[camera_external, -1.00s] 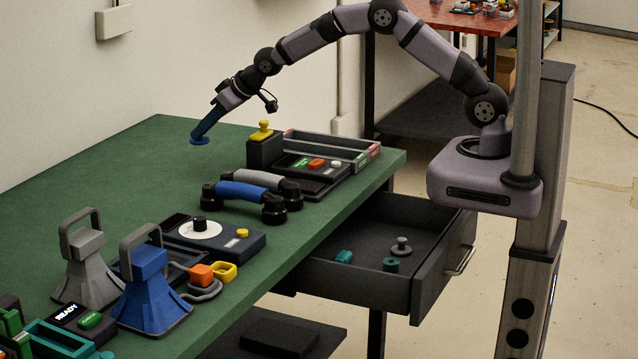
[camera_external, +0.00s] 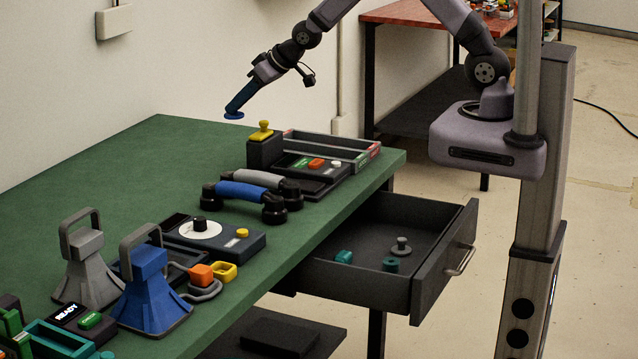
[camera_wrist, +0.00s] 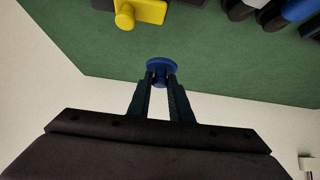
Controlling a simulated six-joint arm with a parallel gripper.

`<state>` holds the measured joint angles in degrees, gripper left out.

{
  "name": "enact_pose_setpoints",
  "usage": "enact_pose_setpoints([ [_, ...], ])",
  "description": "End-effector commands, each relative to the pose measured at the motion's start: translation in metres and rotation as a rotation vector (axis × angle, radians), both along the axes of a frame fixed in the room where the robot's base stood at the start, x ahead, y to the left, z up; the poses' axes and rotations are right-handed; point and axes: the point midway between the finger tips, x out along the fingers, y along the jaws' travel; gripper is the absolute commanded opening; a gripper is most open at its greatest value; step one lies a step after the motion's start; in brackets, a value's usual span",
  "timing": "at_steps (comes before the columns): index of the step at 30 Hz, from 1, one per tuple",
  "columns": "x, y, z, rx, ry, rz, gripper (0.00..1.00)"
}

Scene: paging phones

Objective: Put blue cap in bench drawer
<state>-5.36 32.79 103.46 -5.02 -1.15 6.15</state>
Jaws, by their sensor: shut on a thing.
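The blue cap (camera_external: 234,115) is a small round disc with a short stem. My gripper (camera_external: 238,107) is shut on it and holds it in the air above the far edge of the green bench, left of the yellow-knobbed block. In the wrist view the blue cap (camera_wrist: 161,67) sits between the tips of my gripper (camera_wrist: 161,80). The bench drawer (camera_external: 352,283) hangs open under the bench's right side. Inside it are a teal block (camera_external: 343,257), a teal ring-like piece (camera_external: 390,265) and a grey knobbed piece (camera_external: 402,246).
A block with a yellow knob (camera_external: 264,131), an open tray (camera_external: 335,146) and a blue and grey phone handset pair (camera_external: 243,190) stand on the bench (camera_external: 130,165). Blue and grey stands with loop handles (camera_external: 151,285) are at the front left. The bench's back left is clear.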

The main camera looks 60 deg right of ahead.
Motion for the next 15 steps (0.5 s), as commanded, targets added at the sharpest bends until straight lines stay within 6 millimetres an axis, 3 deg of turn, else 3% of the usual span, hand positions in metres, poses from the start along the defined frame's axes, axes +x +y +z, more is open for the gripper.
enact_pose_setpoints([
  [1,-0.014,-0.007,0.02,0.001,0.002,-0.008,0.0],
  [15,-0.132,-0.05,0.083,-0.009,-0.001,-0.066,0.0],
])
